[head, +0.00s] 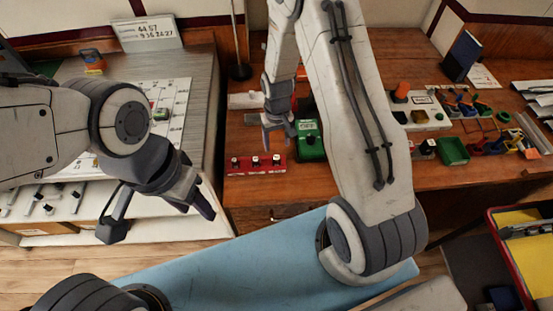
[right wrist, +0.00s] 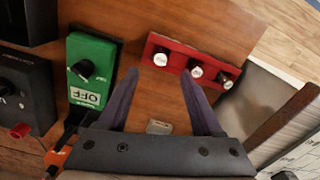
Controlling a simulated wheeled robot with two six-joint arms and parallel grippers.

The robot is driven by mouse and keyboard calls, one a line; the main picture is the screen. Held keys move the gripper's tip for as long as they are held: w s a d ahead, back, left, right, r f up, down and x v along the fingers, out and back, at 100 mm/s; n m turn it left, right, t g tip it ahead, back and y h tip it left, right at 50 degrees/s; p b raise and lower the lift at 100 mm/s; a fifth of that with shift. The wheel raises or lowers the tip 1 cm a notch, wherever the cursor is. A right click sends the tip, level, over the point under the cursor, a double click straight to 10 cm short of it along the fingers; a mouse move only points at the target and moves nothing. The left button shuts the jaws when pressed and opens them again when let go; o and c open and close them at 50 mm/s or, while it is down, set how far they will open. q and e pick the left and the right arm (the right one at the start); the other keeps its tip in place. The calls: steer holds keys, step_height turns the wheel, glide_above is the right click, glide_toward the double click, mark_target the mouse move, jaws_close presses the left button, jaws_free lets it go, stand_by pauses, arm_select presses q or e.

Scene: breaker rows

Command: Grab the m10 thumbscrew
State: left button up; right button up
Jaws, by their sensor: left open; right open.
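A red rack (head: 257,169) on the wooden bench holds three small, pale-topped knobs, which look like thumbscrews. In the right wrist view they are a left knob (right wrist: 160,59), a middle knob (right wrist: 196,72) and a right knob (right wrist: 225,82). Their markings are too small to read, so I cannot tell which is the m10 thumbscrew. My right gripper (head: 278,138) is open and empty above the bench, near the rack and beside the green box. In its wrist view the rack lies beyond the fingertips. My left gripper (head: 160,223) is open and empty, low at the left, away from the rack.
A green box (head: 311,146) with a black knob and an OFF label stands right of the rack. A small pale block (right wrist: 158,127) lies on the bench between my right fingers in the wrist view. A green bin (head: 453,151) and small parts crowd the right side.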

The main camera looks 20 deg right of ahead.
mark_target(277, 157)
steer(key=shift+f, duration=0.9)
step_height(277, 157, down, 4)
steer(key=shift+f+p, duration=0.15)
steer(key=shift+p, duration=0.85)
steer(key=shift+f, duration=0.55)
jaws_close()
